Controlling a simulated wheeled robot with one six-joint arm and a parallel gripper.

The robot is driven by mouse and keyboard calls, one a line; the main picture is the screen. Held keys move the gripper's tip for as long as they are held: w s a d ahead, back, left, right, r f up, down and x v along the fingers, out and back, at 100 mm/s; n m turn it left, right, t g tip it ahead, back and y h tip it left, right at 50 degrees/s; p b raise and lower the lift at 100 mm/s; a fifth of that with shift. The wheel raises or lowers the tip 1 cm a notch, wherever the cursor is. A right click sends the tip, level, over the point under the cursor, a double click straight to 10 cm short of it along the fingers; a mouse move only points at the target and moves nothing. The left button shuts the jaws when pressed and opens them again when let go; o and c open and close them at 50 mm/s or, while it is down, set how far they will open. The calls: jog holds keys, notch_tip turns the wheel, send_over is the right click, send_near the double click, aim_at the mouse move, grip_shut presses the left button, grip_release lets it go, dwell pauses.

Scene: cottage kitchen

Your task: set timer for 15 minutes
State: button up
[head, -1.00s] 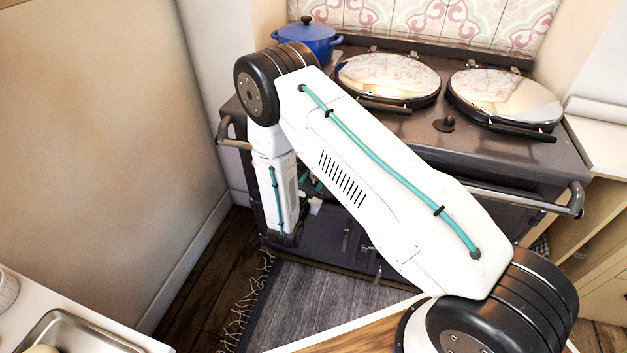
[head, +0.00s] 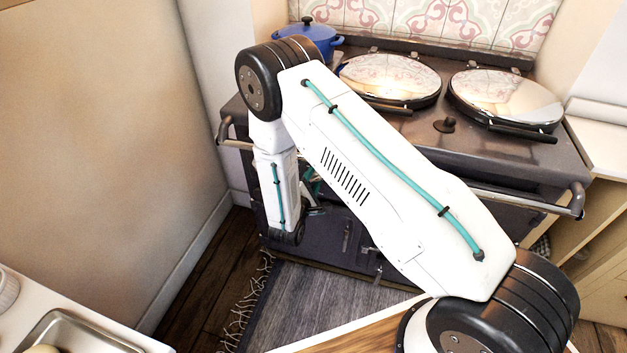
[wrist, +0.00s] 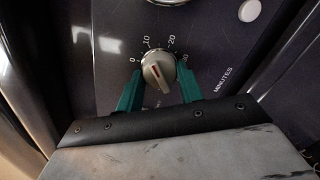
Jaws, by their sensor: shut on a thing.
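The timer knob (wrist: 158,68) is a round metallic knob with a red mark on its face, in the wrist view. Around it the dark panel has a scale marked 0, 10, 20 and 30, with the word MINUTES (wrist: 224,80) to the right. The red mark tilts toward the upper left, roughly to the 10 side; its exact reading is hard to tell. My gripper (wrist: 160,76) is shut on the knob, with one teal finger on each side. In the head view my arm hides the knob and most of the gripper.
The dark range cooker (head: 440,150) has two shiny round lids, a front rail (head: 510,200) and door latches. A blue pot (head: 308,38) stands at its back left. A wall is at left, a grey rug (head: 310,310) lies before the cooker. A white button (wrist: 249,10) sits near the knob.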

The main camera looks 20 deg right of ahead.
jog(key=shift+s+m, duration=0.1)
jog(key=shift+m, duration=2)
jog(key=o, duration=1)
jog(key=shift+v, duration=4)
jog(key=shift+r, duration=0.1)
jog(key=shift+d, duration=0.1)
